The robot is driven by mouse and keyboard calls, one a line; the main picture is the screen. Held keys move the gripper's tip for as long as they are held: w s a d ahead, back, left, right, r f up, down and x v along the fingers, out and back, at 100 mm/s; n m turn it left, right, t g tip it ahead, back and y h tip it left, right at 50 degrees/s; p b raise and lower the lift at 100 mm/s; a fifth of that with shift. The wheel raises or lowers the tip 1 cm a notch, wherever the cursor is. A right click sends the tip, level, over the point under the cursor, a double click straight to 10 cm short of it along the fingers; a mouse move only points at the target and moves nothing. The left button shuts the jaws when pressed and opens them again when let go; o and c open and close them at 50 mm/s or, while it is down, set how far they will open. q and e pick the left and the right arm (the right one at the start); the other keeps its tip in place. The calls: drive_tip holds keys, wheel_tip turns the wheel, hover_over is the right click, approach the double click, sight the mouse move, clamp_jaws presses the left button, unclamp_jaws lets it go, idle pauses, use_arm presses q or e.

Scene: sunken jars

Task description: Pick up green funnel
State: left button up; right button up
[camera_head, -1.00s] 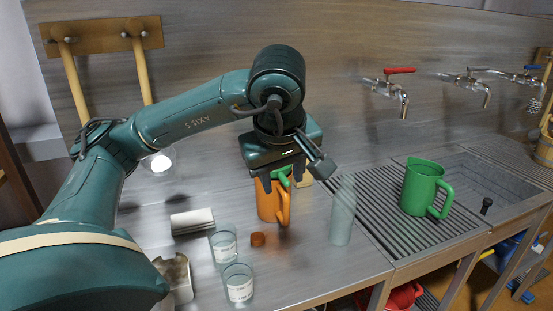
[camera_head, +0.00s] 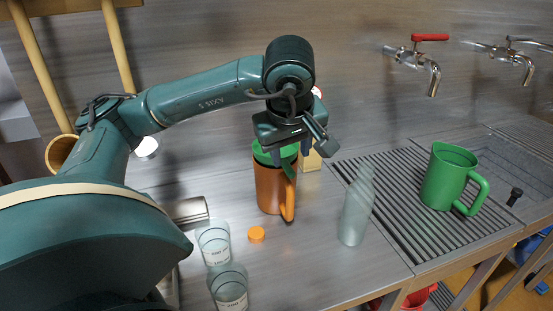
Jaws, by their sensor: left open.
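The green funnel (camera_head: 262,153) sits in the mouth of an orange jug (camera_head: 268,188) at the middle of the metal counter. Its rim shows to the left of and below my gripper, and the rest is hidden by the gripper and the jug. My left gripper (camera_head: 291,154) is open, just above the funnel and the jug's mouth, with its fingers pointing down. I cannot tell whether a finger touches the funnel. My right gripper is not in view.
A frosted bottle (camera_head: 356,212) stands right of the jug, with a green jug (camera_head: 448,178) on the slatted drainer beyond. An orange cap (camera_head: 256,235) and two labelled glasses (camera_head: 214,245) are in front. Taps (camera_head: 421,62) stick out from the back wall.

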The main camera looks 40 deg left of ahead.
sight(289, 169)
use_arm(q)
drive_tip(key=x, duration=0.6)
drive_tip(key=shift+a+f+p, duration=0.25)
drive_tip(key=shift+a+p, duration=0.05)
drive_tip(key=shift+p, duration=0.05)
clamp_jaws()
